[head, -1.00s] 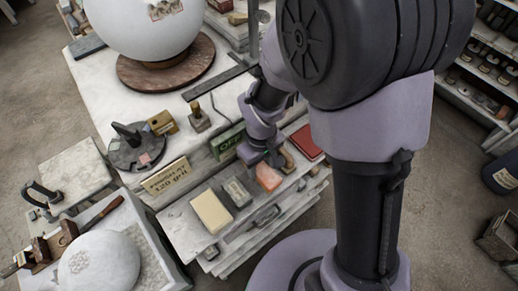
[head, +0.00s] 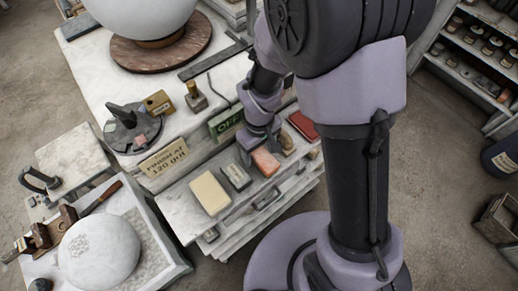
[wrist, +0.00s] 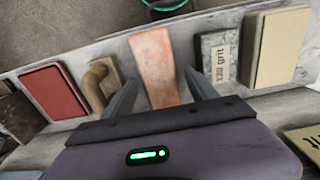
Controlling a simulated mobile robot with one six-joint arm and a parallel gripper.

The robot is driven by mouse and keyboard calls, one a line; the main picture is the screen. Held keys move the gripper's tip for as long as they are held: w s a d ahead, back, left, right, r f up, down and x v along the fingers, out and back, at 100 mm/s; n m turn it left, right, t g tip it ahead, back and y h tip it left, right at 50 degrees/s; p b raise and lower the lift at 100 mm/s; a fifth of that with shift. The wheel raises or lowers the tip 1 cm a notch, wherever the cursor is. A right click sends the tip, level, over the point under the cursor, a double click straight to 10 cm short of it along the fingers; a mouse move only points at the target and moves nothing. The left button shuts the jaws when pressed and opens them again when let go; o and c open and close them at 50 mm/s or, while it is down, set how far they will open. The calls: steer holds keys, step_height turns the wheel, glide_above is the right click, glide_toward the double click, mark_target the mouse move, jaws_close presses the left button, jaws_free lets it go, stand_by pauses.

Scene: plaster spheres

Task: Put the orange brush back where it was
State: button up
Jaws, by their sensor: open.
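An orange block-like piece (head: 265,162) lies on the pale drawer-unit top (head: 186,222), in a row with other blocks. It is the only orange item I see there, and no bristles show. In the wrist view the orange piece (wrist: 155,62) runs lengthwise between my two fingers. My gripper (wrist: 161,78) is open, with one finger on each side of the piece. I cannot tell whether the fingers touch it. In the head view my gripper (head: 260,147) points down at the piece's far end and hides part of it.
A grey "120 grit" block (wrist: 218,58) and a cream block (wrist: 277,47) lie right of the piece. A brown curved-handled tool (wrist: 98,82) and a red book-like item (wrist: 53,92) lie left.

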step_height(320, 180, up, 12)
steer(key=p, duration=0.3)
step_height(320, 180, up, 13)
steer(key=m+t+y, duration=0.1)
steer(key=m+t, duration=0.2)
steer(key=m, duration=0.3)
glide_above(259, 153)
steer(key=s+d, duration=0.5)
steer(key=s+d+r+m+t+y, duration=0.1)
steer(key=s+r+m+t, duration=0.1)
steer(key=s+r+m, duration=0.3)
steer(key=shift+s+d+t, duration=0.4)
steer(key=shift+s, duration=0.15)
